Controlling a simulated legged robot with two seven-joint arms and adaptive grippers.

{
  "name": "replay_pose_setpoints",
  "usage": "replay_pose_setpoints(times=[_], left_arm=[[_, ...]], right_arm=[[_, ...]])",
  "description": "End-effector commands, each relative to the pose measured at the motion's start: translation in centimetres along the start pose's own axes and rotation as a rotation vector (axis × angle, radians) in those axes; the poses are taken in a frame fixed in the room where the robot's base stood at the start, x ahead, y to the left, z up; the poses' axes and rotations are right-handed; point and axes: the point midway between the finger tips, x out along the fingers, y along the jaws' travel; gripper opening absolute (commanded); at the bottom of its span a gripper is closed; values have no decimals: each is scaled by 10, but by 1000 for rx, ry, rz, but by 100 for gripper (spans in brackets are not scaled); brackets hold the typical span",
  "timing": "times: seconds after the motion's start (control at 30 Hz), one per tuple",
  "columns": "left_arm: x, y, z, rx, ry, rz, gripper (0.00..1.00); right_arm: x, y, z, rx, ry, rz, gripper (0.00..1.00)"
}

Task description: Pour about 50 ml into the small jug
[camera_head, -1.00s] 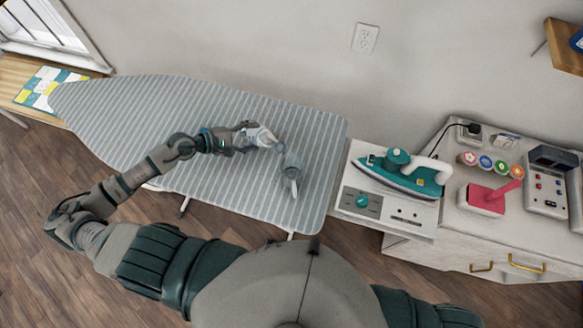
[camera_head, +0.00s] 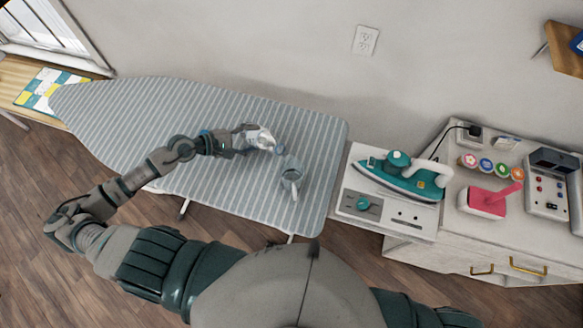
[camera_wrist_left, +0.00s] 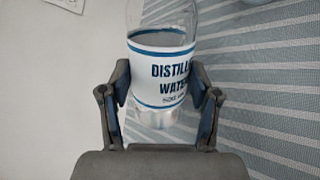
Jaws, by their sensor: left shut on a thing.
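My left gripper (camera_head: 243,139) is shut on a clear bottle (camera_head: 262,138) above the striped ironing board. In the left wrist view the bottle (camera_wrist_left: 160,68) has a white label with blue lettering reading "DISTILL... WATER", and the fingers (camera_wrist_left: 162,92) press on both its sides. In the head view the bottle is tilted, with its blue-grey neck end pointing right. The small jug (camera_head: 291,168), clear and grey with a handle toward the front, stands on the board just right of and below the bottle's end. I cannot tell how much is in the jug. My right gripper is out of view.
The ironing board (camera_head: 160,110) is otherwise clear. To its right, a teal iron (camera_head: 402,176) rests on a white stand. A wall stands behind.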

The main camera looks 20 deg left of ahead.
Motion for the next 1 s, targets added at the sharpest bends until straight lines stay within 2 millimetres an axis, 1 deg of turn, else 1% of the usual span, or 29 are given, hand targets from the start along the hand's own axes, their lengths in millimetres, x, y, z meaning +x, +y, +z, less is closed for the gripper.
replay_pose_setpoints(times=[0.77, 0.93, 1.0], left_arm=[[0, 1, 0, 1, 0, 2, 4], [1, -1, 1, -32, -20, 3, 4], [1, 0, 3, -47, -29, 3, 4]], right_arm=[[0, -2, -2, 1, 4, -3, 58], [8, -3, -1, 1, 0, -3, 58], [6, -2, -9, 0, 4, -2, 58]])
